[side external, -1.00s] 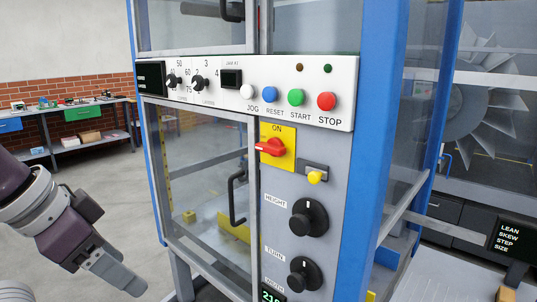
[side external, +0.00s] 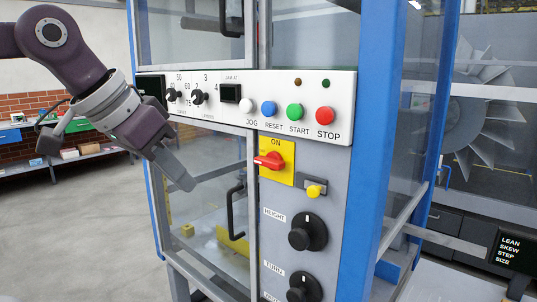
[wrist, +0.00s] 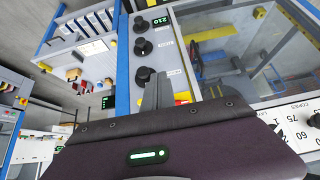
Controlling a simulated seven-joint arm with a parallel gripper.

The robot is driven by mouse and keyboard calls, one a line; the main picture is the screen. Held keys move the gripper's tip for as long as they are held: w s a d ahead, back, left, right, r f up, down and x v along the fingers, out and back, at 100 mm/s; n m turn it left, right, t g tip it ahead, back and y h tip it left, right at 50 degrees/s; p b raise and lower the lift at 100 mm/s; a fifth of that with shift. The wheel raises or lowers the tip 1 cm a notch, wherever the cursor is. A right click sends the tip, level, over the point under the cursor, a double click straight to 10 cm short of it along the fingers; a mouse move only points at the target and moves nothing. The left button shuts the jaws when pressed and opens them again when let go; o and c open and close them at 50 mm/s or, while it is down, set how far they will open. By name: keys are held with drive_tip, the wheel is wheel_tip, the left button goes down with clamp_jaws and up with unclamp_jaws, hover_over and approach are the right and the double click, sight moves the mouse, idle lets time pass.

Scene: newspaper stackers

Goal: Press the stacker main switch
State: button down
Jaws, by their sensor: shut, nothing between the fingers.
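A red rotary switch (side external: 270,160) sits on a yellow plate (side external: 284,176) marked ON, on the grey front of the stacker. Its handle lies roughly horizontal. My gripper (side external: 188,184) is shut and empty, in front of the glass door to the left of the switch and slightly lower, apart from it. In the wrist view my gripper fingers (wrist: 157,90) point toward the panel. The yellow plate (wrist: 182,96) shows beside them there, mostly hidden by my gripper body.
The white strip above holds a white JOG, blue RESET, green START and red STOP button (side external: 325,116). A yellow button (side external: 314,190) and black knobs (side external: 308,232) lie right of and below the switch. A black door handle (side external: 236,208) stands between my gripper and the panel.

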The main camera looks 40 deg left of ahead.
drive_tip(key=w+r+t, duration=0.1)
drive_tip(key=w+r, duration=0.9)
drive_tip(key=w, duration=0.3)
drive_tip(key=shift+r+t, duration=0.3)
drive_tip(key=shift+t, duration=0.1)
drive_tip(key=shift+w+d, duration=0.1)
hover_over(278, 162)
drive_tip(key=s, duration=0.3)
wheel_tip(278, 162, down, 7)
drive_tip(key=shift+r, duration=0.1)
drive_tip(key=shift+w+f, duration=0.15)
drive_tip(key=shift+f, duration=2)
